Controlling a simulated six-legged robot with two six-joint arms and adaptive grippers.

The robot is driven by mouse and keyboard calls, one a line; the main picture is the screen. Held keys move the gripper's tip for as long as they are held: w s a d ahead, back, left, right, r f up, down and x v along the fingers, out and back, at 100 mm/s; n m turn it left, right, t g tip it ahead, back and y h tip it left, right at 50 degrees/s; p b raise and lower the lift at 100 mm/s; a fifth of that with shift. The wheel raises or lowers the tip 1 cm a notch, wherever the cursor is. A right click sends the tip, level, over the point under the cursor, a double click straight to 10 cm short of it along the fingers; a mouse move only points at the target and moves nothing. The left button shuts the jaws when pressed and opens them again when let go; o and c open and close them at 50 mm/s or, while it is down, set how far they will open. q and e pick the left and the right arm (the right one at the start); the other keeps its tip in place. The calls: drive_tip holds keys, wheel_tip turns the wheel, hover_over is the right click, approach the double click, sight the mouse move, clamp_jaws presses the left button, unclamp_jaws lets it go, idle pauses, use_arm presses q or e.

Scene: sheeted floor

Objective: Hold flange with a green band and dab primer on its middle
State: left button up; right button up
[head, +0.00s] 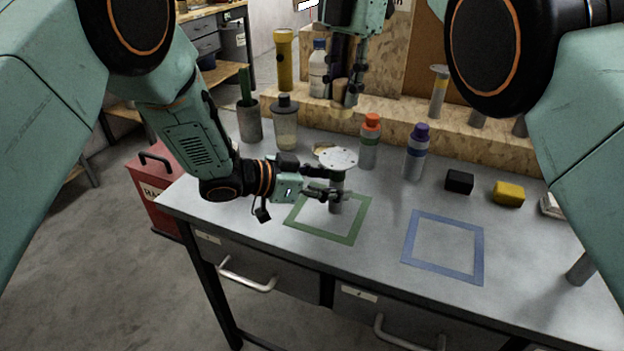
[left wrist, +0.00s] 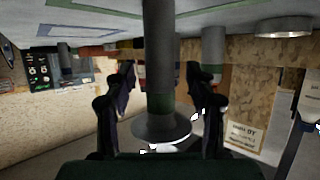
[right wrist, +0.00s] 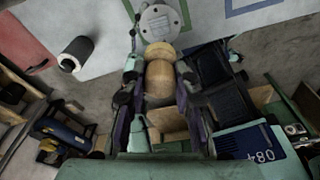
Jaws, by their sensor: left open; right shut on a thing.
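A grey metal flange (head: 338,160) stands upright, disc on top, within the green square outline (head: 355,222) on the table. In the left wrist view its stem (left wrist: 158,50) carries a green band (left wrist: 160,102) just below the disc. My left gripper (head: 325,192) is open, its fingers on either side of the stem; I cannot tell whether they touch it. My right gripper (head: 342,98) is shut on a tan, wood-coloured dabber (right wrist: 159,78), held above and behind the flange. In the right wrist view the flange disc (right wrist: 160,22) shows just beyond the dabber's end.
Behind stand an orange-capped bottle (head: 369,145), a purple-capped bottle (head: 416,155), a dark-lidded jar (head: 285,125) and a grey cup (head: 249,122). A black block (head: 459,181) and yellow block (head: 508,194) lie right. The blue square outline (head: 409,245) is empty.

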use_arm(q)
drive_tip(key=shift+x, duration=1)
drive_tip(key=shift+s, duration=0.1)
clamp_jaws()
